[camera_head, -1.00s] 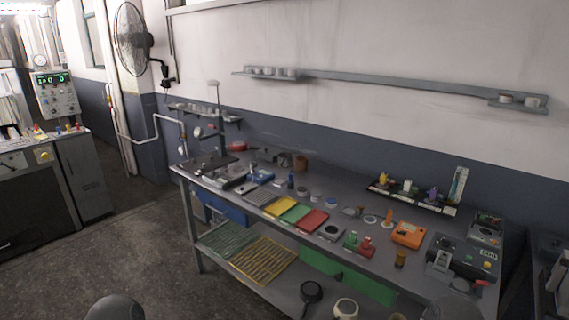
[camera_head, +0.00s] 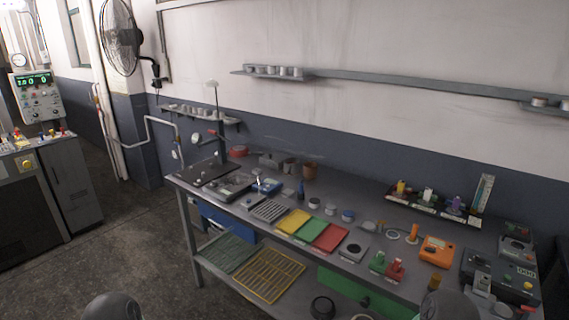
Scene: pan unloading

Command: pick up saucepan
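A dark round pan (camera_head: 322,307) sits low on the right part of the bench's lower shelf, partly cut off by the bottom edge of the view. I cannot tell for certain whether it is the saucepan. On the bench top near the wall stand a grey pot (camera_head: 290,167) and a brown pot (camera_head: 310,171), both small in view. Neither of my grippers is in view; only rounded grey parts of my arms show at the bottom left and bottom right.
A long grey workbench (camera_head: 205,192) runs along the wall, its top crowded with trays, coloured plates and small devices. A yellow rack (camera_head: 268,276) and a green rack (camera_head: 228,252) lie on its lower shelf. The floor (camera_head: 140,240) at left is clear.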

